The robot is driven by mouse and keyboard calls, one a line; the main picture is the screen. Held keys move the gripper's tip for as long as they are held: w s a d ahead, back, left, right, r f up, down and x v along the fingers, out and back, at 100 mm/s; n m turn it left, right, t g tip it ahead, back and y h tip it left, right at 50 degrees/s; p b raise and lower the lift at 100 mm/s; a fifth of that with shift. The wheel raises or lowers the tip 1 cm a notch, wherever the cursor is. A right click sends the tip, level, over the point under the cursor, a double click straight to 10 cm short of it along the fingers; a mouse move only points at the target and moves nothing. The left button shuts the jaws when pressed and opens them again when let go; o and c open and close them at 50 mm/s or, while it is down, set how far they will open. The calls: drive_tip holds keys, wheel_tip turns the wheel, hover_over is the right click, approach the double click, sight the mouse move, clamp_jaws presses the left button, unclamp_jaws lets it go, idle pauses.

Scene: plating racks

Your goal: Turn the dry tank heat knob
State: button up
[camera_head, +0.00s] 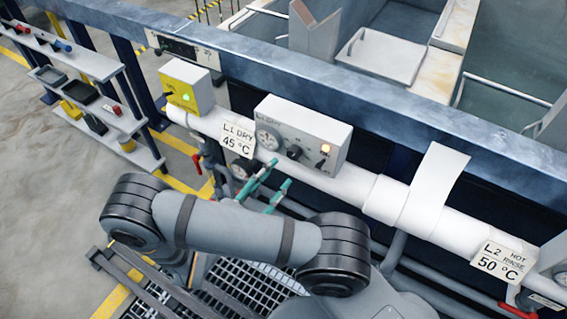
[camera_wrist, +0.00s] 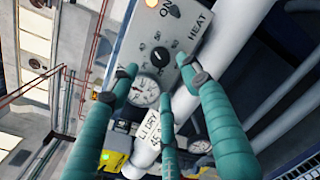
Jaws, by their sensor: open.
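The L1 dry tank control box (camera_head: 305,122) is light grey and sits above the white pipe. It has a round gauge (camera_head: 268,138), a black knob (camera_head: 294,152) with a numbered scale, a second small control (camera_head: 320,163) and a lit orange lamp (camera_head: 326,148). In the wrist view the scaled knob (camera_wrist: 160,57) is beyond the fingertips. The second control (camera_wrist: 175,12) is near the top edge, by the words ON and HEAT. My gripper (camera_head: 278,174) has teal fingers, spread open and empty, just below and in front of the box. I see no contact with either control.
A yellow box (camera_head: 186,88) with a green light stands left of the control box. A white pipe (camera_head: 340,180) with an L1 DRY 45 °C sign (camera_head: 238,138) runs below. Red-handled valves (camera_head: 197,163) hang under it. A tool shelf (camera_head: 100,95) is far left.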

sight(292, 156)
drive_tip(key=v, duration=0.4)
drive_tip(key=shift+s+a, duration=0.1)
drive_tip(key=shift+s, duration=0.05)
drive_tip(key=x, duration=1.2)
